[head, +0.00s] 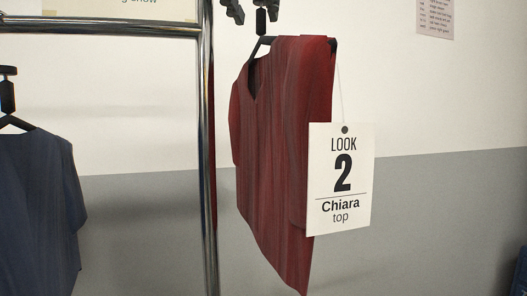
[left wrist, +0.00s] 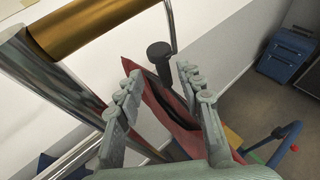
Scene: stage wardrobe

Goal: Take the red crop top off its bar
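The red crop top (head: 285,130) hangs from a black hanger (head: 258,46) right of a chrome post in the head view. A white tag reading "LOOK 2 Chiara top" (head: 340,180) hangs at its right side. My left gripper (head: 253,12) shows only as dark fingertips at the top edge, one on each side of the hanger's black upper part. In the left wrist view my left gripper (left wrist: 158,68) is open, with the hanger's black knob (left wrist: 160,52) between its fingertips and the red fabric (left wrist: 145,85) beyond. The bar above the hanger is outside the head view. My right gripper is not in view.
The chrome post (head: 208,150) stands close left of the red top, with a horizontal chrome rail (head: 100,27) joining it. A dark blue top (head: 38,200) hangs at the far left. A blue suitcase (left wrist: 285,55) stands on the floor.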

